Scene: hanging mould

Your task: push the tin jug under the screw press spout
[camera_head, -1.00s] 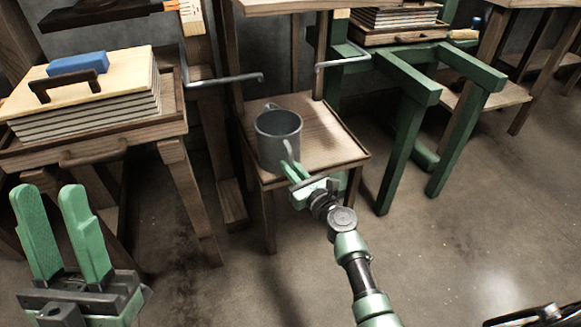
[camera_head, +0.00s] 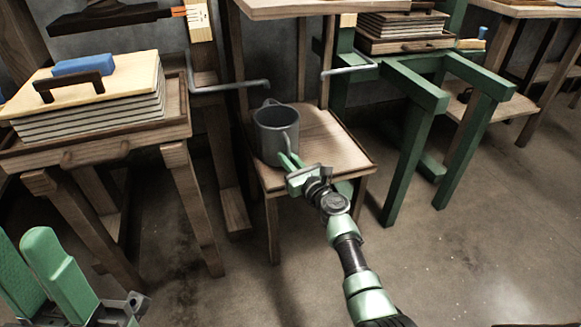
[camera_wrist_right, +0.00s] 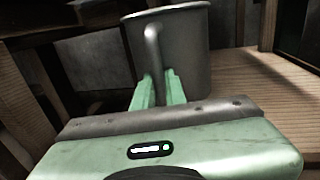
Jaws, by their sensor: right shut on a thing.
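The grey tin jug (camera_head: 272,136) stands upright on a small wooden stand (camera_head: 330,145), towards its left side. Its handle faces my right arm. My right gripper (camera_head: 288,160) is shut on the jug's handle from the front. In the right wrist view, its green fingers (camera_wrist_right: 158,90) close around the lower part of the handle, and the jug (camera_wrist_right: 183,50) rises behind them. My left gripper (camera_head: 38,275) is at the lower left of the head view, fingers apart, with nothing seen between them. I cannot make out a press spout in these views.
A wooden table (camera_head: 120,148) at the left bears a stack of boards (camera_head: 95,110) with a blue block (camera_head: 84,64). Grey bent rods (camera_head: 228,86) reach near the stand. Green trestle legs (camera_head: 410,140) stand to the right. The floor in front is clear.

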